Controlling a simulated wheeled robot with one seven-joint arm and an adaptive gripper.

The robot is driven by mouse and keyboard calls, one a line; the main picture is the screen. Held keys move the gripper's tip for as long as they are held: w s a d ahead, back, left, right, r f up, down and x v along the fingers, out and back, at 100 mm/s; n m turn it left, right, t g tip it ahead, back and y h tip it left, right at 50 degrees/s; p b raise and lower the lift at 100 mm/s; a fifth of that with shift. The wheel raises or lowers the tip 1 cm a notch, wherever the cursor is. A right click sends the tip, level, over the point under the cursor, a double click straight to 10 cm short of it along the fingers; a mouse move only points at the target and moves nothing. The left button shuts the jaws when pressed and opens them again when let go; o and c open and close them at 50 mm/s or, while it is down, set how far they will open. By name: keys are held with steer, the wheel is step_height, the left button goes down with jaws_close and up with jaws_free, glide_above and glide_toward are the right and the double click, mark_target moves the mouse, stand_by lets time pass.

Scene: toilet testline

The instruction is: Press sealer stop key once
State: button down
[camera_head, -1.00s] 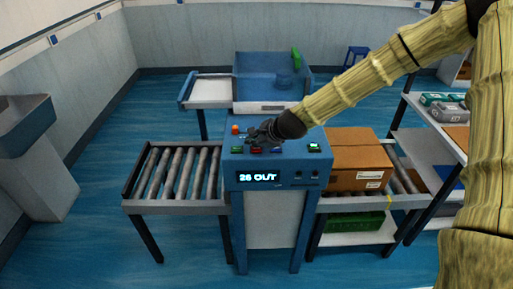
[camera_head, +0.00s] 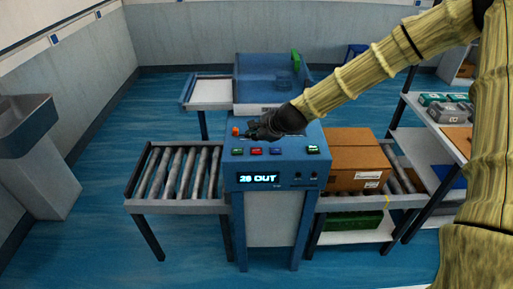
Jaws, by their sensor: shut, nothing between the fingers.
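My dark gripper (camera_head: 251,132) is shut and empty, behind the row of keys and near an orange knob (camera_head: 236,130). The red key is uncovered.
A roller conveyor (camera_head: 178,172) adjoins the left side of the sealer. A brown carton (camera_head: 357,160) sits on rollers at the right. A blue machine (camera_head: 262,90) stands behind, and a shelf rack (camera_head: 420,145) is at the far right.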

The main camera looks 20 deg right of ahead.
steer(key=shift+r+p, duration=0.5)
steer(key=shift+r, duration=0.45)
steer(key=shift+f, duration=0.1)
